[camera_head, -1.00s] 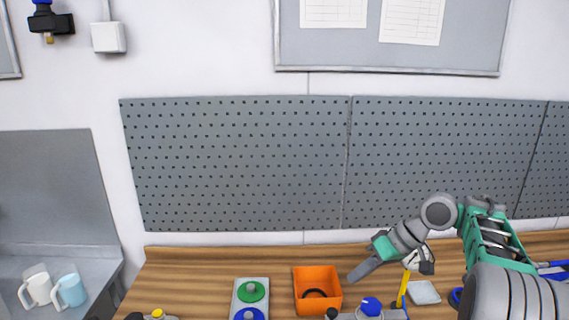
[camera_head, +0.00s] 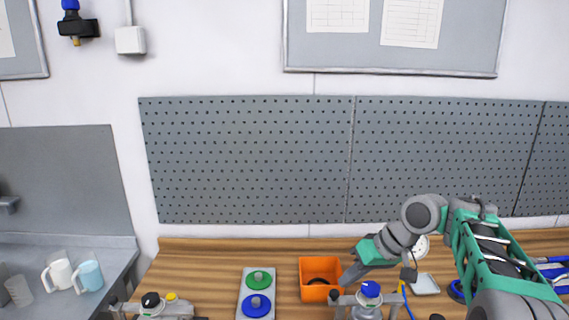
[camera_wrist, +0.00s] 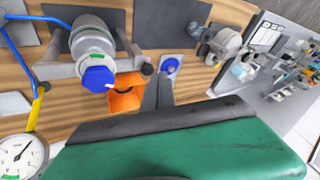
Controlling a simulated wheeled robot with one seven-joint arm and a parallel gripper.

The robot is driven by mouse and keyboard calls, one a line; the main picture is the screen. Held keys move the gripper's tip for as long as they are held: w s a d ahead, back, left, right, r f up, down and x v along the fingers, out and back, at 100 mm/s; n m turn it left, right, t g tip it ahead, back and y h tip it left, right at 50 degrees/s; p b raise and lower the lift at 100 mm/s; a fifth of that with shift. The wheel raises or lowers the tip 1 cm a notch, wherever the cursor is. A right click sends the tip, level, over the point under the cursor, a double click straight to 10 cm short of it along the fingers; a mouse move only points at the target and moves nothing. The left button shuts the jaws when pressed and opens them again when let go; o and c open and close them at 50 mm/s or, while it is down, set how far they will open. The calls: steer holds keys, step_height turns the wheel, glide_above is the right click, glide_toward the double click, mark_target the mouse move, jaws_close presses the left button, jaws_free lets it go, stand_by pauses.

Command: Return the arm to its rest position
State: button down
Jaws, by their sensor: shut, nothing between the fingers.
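My gripper (camera_head: 352,276) is at the lower right of the head view, above the wooden bench, beside the right wall of the orange bin (camera_head: 320,263). Its fingers look shut and empty. In the wrist view the shut fingers (camera_wrist: 158,92) point over the bench, with the orange bin (camera_wrist: 127,97) to their left. My arm reaches in from the right, bent at the elbow.
A blue-topped agitator (camera_head: 370,290) stands close to the gripper, also in the wrist view (camera_wrist: 97,75). A panel with green and blue knobs (camera_head: 245,282) is left. A dial gauge (camera_wrist: 17,158) shows at lower left. Mugs (camera_head: 88,276) stand far left.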

steer(key=s+f+m+h+b, duration=0.1)
steer(key=s+f+m+h, duration=0.1)
steer(key=s, duration=0.7)
steer(key=s+f+m+t+h+b, duration=0.1)
steer(key=s+f+m+h+b, duration=0.1)
steer(key=s+f, duration=0.4)
steer(key=s+h, duration=0.1)
steer(key=s, duration=0.1)
steer(key=shift+s+d+f+t+h, duration=0.2)
steer(key=shift+s+f+t+h, duration=0.1)
steer(key=shift+s+f+h, duration=0.1)
steer(key=shift+w+r, duration=0.1)
